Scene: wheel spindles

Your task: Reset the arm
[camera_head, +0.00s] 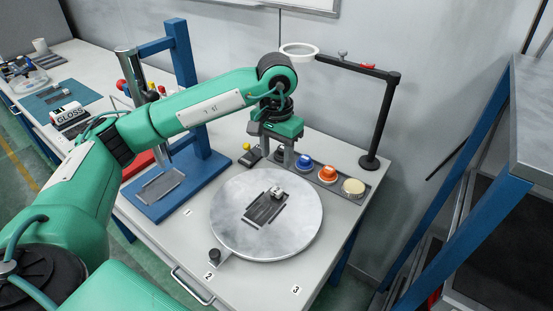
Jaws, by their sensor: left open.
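My left arm comes in from the left and reaches over the workbench (160,234). My left gripper (271,150) is open and points down above the back of the bench, behind the round metal turntable (233,236). I see nothing held between its fingers. A small metal part in a dark slotted fixture (262,210) sits on the turntable, apart from the gripper. My right gripper is not in view.
A blue frame (187,70) on a blue base stands left of the turntable. Blue, orange and cream round pieces (327,174) sit in a grey tray behind it. A black post (384,125) carries a ring (299,49) near the wrist. A blue-framed rack (490,215) stands at right.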

